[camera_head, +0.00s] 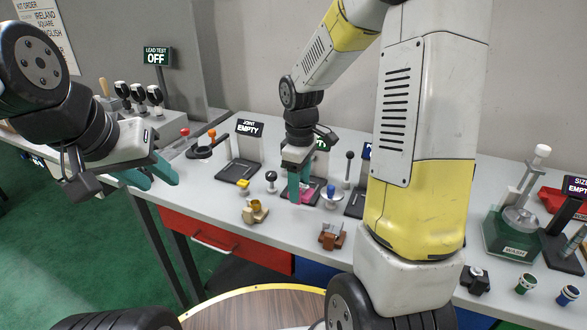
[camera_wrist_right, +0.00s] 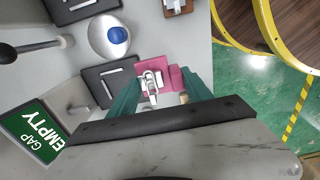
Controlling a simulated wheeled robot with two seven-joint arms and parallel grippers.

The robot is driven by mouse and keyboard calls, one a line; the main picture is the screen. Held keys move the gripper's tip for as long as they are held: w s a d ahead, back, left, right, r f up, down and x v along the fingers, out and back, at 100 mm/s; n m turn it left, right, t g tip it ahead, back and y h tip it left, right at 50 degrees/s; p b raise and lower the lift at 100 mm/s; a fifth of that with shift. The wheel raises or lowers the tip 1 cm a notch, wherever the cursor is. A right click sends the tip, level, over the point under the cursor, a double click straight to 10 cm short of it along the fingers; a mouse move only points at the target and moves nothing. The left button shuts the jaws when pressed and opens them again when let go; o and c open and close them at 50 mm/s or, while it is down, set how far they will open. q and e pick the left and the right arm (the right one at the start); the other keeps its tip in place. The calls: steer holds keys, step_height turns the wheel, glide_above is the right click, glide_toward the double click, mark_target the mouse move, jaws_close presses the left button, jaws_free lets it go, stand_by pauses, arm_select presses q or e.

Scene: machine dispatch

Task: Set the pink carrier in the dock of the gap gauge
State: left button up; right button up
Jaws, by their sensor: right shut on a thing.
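The pink carrier (camera_wrist_right: 172,80) sits between the two teal fingers of my right gripper (camera_wrist_right: 160,88); it bears a small pale metal fitting. In the head view my right gripper (camera_head: 299,185) points down at the gap gauge, shut on the carrier (camera_head: 307,197), mostly hidden. The gap gauge has a dark base (camera_wrist_right: 108,75) and a sign (camera_wrist_right: 38,130) reading GAP EMPTY. The carrier is by the base's front edge; I cannot tell whether it touches. My left gripper (camera_head: 152,173) is open and empty, left of the table.
A brass part (camera_head: 255,211) and a brown fixture (camera_head: 333,236) stand near the front edge. A green machine (camera_head: 512,230) is at right.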

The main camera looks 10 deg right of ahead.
steer(key=w+d, duration=0.1)
steer(key=w, duration=0.4)
steer(key=w+d, duration=0.1)
steer(key=w, duration=0.2)
steer(key=shift+d+f, duration=0.3)
steer(key=shift+f, duration=0.1)
steer(key=shift+w+d+f, duration=0.1)
steer(key=shift+w+f, duration=0.1)
steer(key=shift+w, duration=0.05)
steer(key=shift+f, duration=1.6)
steer(key=shift+f, duration=0.15)
steer(key=o, duration=1.5)
